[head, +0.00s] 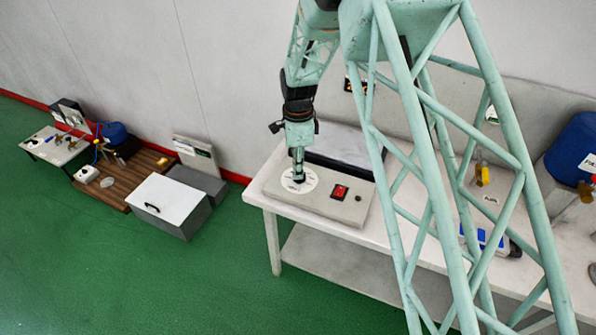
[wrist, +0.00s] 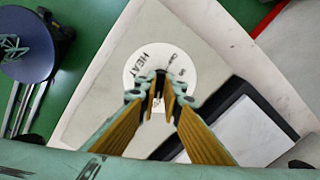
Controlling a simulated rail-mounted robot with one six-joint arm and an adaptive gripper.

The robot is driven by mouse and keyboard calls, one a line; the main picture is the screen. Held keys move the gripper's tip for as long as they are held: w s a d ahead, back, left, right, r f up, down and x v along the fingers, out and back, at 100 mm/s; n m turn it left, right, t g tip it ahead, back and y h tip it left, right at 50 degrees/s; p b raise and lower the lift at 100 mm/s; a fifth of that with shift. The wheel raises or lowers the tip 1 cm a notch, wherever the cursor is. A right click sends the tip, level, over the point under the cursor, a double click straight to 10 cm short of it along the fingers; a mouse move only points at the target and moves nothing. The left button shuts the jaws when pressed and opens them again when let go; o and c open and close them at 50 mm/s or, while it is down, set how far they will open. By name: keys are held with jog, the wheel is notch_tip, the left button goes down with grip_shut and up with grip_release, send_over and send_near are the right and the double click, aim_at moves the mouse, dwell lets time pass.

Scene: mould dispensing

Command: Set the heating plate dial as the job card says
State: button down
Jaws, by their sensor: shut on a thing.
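The heating plate's control panel (head: 325,206) is a beige slab on the white bench. Its white round dial face (head: 311,187) carries markings, and "HEAT" can be read on the dial face in the wrist view (wrist: 142,62). My gripper (head: 298,179) points down over the middle of the dial. In the wrist view my gripper (wrist: 160,98) has its fingertips closed in on the dial's centre, shut on the dial knob. The fingers mostly hide the knob, and its pointer setting cannot be read. No job card is legible in these views.
A red switch (head: 340,192) sits right of the dial. A dark-framed plate with a pale top (wrist: 240,131) lies beside the panel. A blue drum (head: 574,147) and a blue-edged device (head: 487,238) stand further right.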

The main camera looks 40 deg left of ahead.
dwell(0.3)
jog(key=c, duration=2.8)
grip_release()
jog(key=shift+r, duration=0.15)
jog(key=shift+r, duration=5.85)
